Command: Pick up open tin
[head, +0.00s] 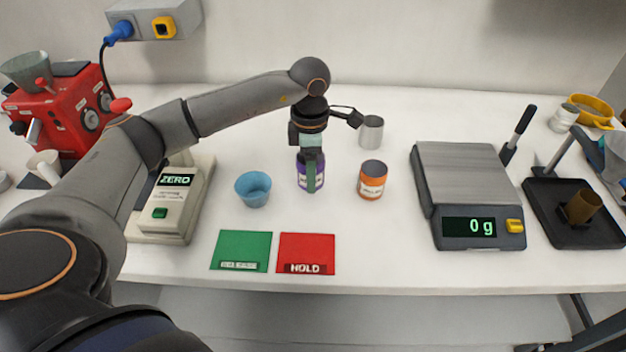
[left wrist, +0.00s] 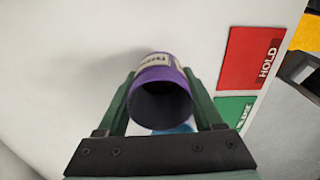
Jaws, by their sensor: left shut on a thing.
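A purple tin (head: 301,181) with a pale label stands near the middle of the white table. In the left wrist view the purple tin (left wrist: 160,74) is open at the top, with a dark inside. My left gripper (head: 311,172) reaches down over it and is shut on it. In the left wrist view the green fingers of my left gripper (left wrist: 161,88) lie on both sides of the tin. I cannot tell whether its bottom touches the table. My right gripper is not in view.
A blue cup (head: 253,190) is left of the tin, an orange tin (head: 372,180) right, a metal cup (head: 371,132) behind. Green (head: 240,251) and red (head: 306,254) mats lie in front. A scale (head: 468,190) reading 0 g stands right, a ZERO device (head: 165,212) left.

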